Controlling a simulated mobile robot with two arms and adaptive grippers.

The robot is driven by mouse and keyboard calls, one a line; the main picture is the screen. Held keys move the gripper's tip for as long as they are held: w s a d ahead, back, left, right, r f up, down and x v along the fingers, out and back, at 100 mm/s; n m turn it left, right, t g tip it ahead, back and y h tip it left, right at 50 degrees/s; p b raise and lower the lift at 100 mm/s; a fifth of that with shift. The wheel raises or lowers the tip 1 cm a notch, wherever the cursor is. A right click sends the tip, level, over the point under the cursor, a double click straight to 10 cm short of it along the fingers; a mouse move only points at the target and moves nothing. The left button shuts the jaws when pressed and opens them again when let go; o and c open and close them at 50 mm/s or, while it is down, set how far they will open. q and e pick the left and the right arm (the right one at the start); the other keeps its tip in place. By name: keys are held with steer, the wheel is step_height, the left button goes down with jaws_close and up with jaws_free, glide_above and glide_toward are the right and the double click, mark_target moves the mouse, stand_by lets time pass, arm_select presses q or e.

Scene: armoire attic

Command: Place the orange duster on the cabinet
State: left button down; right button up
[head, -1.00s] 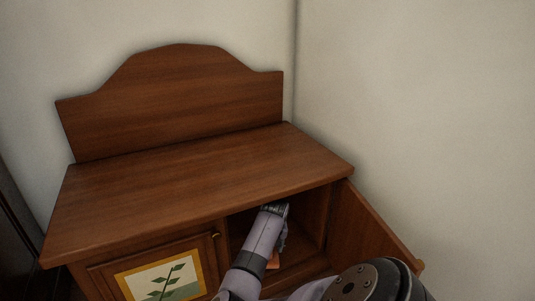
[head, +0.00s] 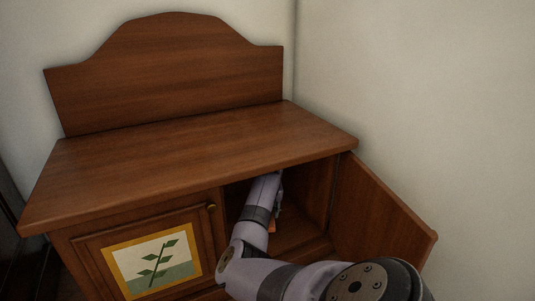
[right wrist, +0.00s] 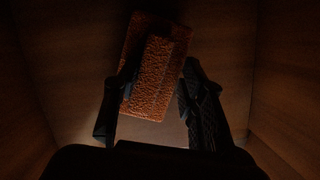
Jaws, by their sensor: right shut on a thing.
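The brown wooden cabinet (head: 190,160) fills the middle of the head view, with a flat top and a raised back panel. Its right compartment is open, and my right arm reaches into it. In the right wrist view, my right gripper (right wrist: 158,92) is shut on the orange duster (right wrist: 150,65), a rough-textured block with a raised middle part. The duster sits between the two dark fingers and extends beyond their tips. In the head view my arm and the cabinet hide most of the gripper and duster. My left gripper is not in view.
The cabinet's right door (head: 380,215) stands open beside my arm. The left door (head: 150,258), with a plant picture, is shut. The cabinet top is bare. Compartment walls surround the gripper in the dark wrist view. A plain wall stands close on the right.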

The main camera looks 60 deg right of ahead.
steer(key=shift+f, duration=0.6)
steer(key=o, duration=1.2)
